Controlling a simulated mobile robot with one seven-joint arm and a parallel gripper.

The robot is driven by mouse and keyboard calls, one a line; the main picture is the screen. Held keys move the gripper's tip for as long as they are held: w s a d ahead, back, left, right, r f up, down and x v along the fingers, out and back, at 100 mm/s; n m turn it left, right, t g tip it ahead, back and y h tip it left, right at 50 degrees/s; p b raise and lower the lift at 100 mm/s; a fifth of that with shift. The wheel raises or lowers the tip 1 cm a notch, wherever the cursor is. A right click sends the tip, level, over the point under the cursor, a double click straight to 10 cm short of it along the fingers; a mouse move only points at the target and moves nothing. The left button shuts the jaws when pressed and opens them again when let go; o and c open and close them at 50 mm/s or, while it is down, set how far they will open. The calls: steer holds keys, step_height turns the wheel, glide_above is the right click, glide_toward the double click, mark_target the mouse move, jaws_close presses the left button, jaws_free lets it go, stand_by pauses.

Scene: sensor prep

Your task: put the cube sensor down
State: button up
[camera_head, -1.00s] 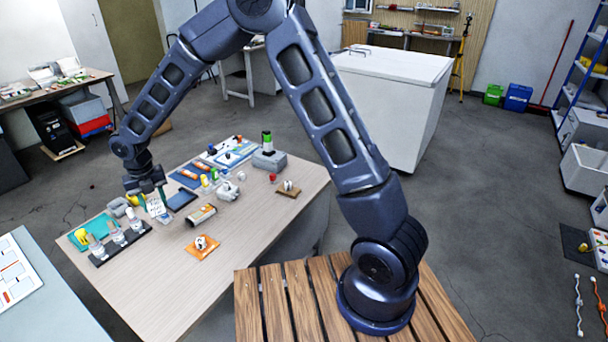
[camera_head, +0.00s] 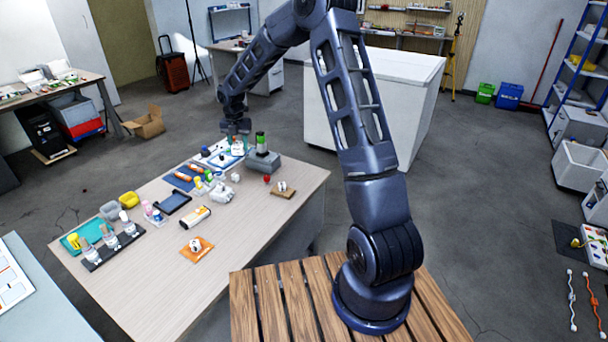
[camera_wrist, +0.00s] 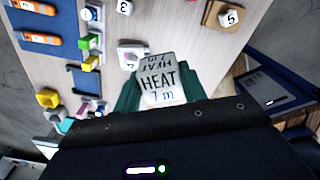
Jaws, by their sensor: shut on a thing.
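My gripper (camera_wrist: 160,92) is shut on a white cube sensor (camera_wrist: 163,80) printed "HEAT" and "7 m", held between its green fingers. In the head view my gripper (camera_head: 236,136) is over the far end of the wooden table (camera_head: 150,283). The held sensor (camera_head: 238,148) shows there as a small pale shape beside a grey block with a green-topped cylinder (camera_head: 262,152). I cannot tell whether it touches anything below. A white board with blue edges (camera_head: 217,159) lies close by on the table.
The table's near part is clear.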

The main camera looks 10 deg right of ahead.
steer(key=w+d+m, duration=0.3)
steer(key=w+d, duration=0.1)
steer(key=d, duration=1)
steer(key=w+d+m, duration=0.3)
steer(key=w+d, duration=0.1)
steer(key=d, duration=1.1)
steer(key=f, duration=2)
steer(key=shift+w, duration=0.2)
steer(key=o, duration=1)
steer(key=shift+f, duration=0.1)
